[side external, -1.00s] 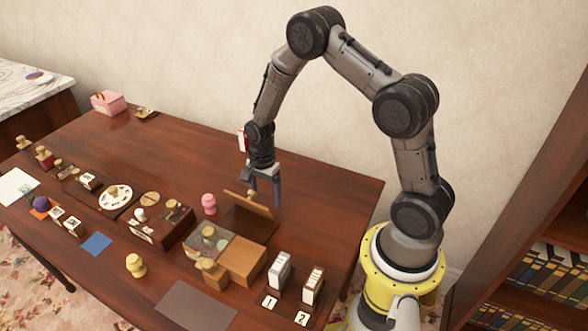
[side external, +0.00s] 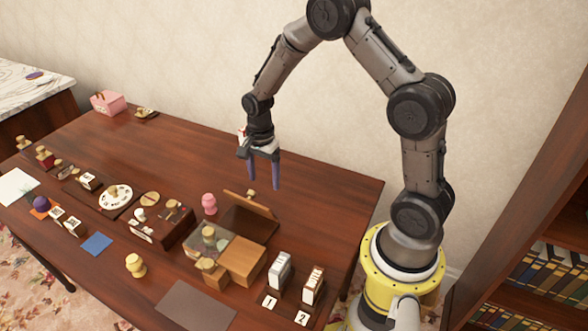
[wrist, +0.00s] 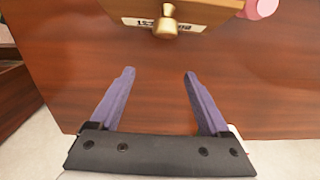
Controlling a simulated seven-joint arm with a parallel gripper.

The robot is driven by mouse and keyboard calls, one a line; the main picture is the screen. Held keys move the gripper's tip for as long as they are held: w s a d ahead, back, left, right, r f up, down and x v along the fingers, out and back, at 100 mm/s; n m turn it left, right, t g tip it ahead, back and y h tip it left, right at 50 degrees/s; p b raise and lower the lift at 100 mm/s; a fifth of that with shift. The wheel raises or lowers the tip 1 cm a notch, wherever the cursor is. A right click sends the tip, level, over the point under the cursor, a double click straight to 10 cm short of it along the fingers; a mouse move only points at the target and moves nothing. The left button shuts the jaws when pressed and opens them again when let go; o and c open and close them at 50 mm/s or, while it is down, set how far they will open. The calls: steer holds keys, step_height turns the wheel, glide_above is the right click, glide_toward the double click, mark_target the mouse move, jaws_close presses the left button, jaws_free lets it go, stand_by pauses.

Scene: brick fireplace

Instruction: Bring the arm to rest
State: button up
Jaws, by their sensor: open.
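My gripper (side external: 263,186) hangs in the air above the back part of the dark wooden table (side external: 330,200), fingers pointing down. Its two purple fingers are spread apart with nothing between them. They also show in the wrist view (wrist: 158,75), over bare tabletop. A wooden stand with a tilted board (side external: 247,205) is close below the fingers in the side view. In the wrist view a brass knob (wrist: 167,22) and a partly readable label (wrist: 140,21) show on a wooden piece ahead of the fingertips.
A pink knobbed piece (side external: 209,203), a wooden box with a glassy top (side external: 243,262) and two numbered card holders (side external: 279,272) (side external: 313,286) stand nearby. Several stamps and small trays fill the table's left side. The table's back right is clear.

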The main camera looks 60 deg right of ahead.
steer(key=shift+r, duration=0.15)
steer(key=s+a+r+n+t, duration=0.2)
steer(key=a+r+t, duration=0.1)
steer(key=r, duration=0.8)
steer(key=s+a+r+n+t, duration=0.2)
steer(key=a+r, duration=0.1)
steer(key=r, duration=0.8)
steer(key=s+a+r+n+t, duration=0.1)
steer(key=s+r+n, duration=0.15)
steer(key=s, duration=0.25)
steer(key=s+a+r+n+t, duration=0.1)
steer(key=s+a+r+n, duration=0.1)
steer(key=s+n, duration=0.3)
steer(key=s+f+n+g, duration=0.1)
steer(key=s+f+n, duration=0.2)
steer(key=s+n, duration=0.4)
steer(key=shift+s+f, duration=0.4)
steer(key=shift+s, duration=0.2)
